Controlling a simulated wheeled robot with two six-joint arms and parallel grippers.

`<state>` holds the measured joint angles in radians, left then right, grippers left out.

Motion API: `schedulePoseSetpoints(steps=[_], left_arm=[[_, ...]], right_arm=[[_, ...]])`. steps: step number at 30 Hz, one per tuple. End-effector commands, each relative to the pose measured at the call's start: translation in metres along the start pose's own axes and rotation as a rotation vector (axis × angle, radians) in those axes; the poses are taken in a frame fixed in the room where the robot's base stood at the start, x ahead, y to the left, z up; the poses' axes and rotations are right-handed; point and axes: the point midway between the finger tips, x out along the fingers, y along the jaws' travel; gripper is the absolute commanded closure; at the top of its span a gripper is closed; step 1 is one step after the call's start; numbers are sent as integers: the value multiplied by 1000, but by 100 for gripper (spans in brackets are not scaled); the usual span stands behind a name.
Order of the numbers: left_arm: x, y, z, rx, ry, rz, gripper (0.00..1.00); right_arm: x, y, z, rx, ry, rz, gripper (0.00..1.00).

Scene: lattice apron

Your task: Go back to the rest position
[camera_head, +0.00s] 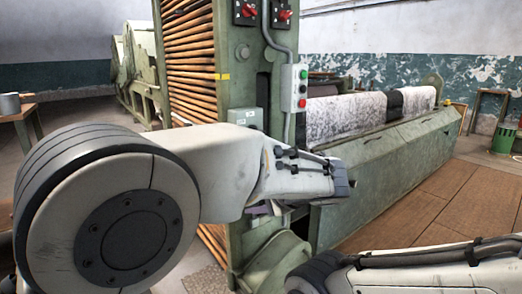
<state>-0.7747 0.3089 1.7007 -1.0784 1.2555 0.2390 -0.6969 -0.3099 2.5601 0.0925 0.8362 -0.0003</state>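My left arm comes in from the left, large and close to the camera. Its far end, with my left gripper (340,181), is in front of the green machine column (245,65). Only dark parts show at the tip, and I cannot see whether the fingers are apart or whether they hold anything. Part of my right arm crosses the lower right corner; its gripper is out of view.
The green machine has a column of wooden rollers (190,70) and a control box with buttons (294,88). Its long green bed (400,150) carries speckled cloth (345,118). Brown floor boards (450,200) lie clear at right. A grey pot (10,103) stands on a table at left.

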Motion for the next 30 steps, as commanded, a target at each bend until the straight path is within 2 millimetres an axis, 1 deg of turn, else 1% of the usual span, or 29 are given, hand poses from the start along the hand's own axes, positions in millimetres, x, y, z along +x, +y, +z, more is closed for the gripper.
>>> schedulePoseSetpoints(steps=[1,2,3,5,6,9,12,15,17,18,19,26,29,30], left_arm=[[-6,22,28,-4,-3,125,54],[-9,40,43,-7,-5,204,54],[-16,63,62,-18,-6,306,54],[-27,96,89,-41,-9,447,54],[-36,116,105,-63,-9,533,54],[-59,158,138,-124,-8,715,54],[-81,191,163,-196,-10,861,54],[-101,218,184,-274,-12,984,54],[-112,232,195,-326,-14,1050,54],[-121,230,199,-347,-15,1076,54],[-126,217,197,-341,-14,1070,54],[-156,171,201,-337,-18,1067,54],[-172,145,203,-337,-18,1067,54],[-180,133,204,-336,-18,1067,54]], right_arm=[[-6,0,0,0,0,0,50],[-7,0,0,0,0,0,50],[-9,-1,0,0,0,0,50],[-11,-1,-1,0,0,0,50],[-13,-1,-1,0,0,0,50],[-16,-1,-1,0,0,0,50],[-19,-1,-1,0,0,0,50],[-22,-2,-1,0,0,0,50],[-24,-2,-1,0,0,0,50],[-33,-2,-2,0,-1,0,50],[-45,-3,-2,0,-1,0,50],[-100,-7,-6,0,1,0,50],[-131,-10,-7,0,0,0,50],[-146,-10,-8,0,0,0,50]])
